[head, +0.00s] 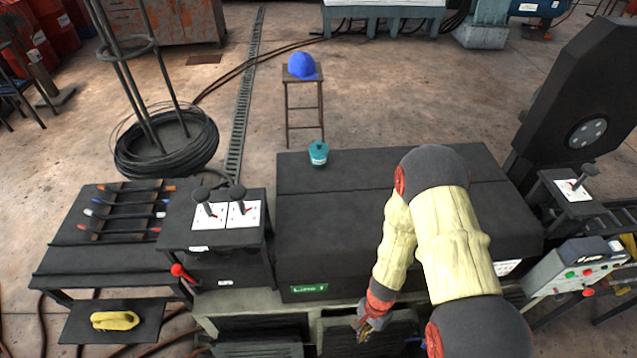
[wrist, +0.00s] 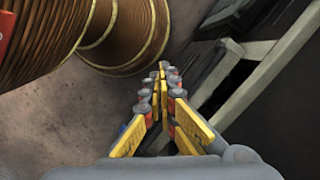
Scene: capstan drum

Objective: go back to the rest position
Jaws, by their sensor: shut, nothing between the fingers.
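My gripper (head: 372,322) hangs low at the front edge of the dark machine housing (head: 330,215) in the head view. My arm, in a pale yellow sleeve, reaches down to it from the right. In the wrist view my gripper (wrist: 163,72) has its yellow and grey fingers closed together at the tips, with nothing between them. A brown ribbed drum (wrist: 60,40) is close by at the upper left of the wrist view, apart from the fingers.
A control box with levers (head: 228,215) and a red-knobbed handle (head: 178,270) stand left of the housing. A teal container (head: 318,153) sits on the housing's far edge. A panel with buttons (head: 580,270) stands at right. Bare floor (head: 400,100) lies beyond.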

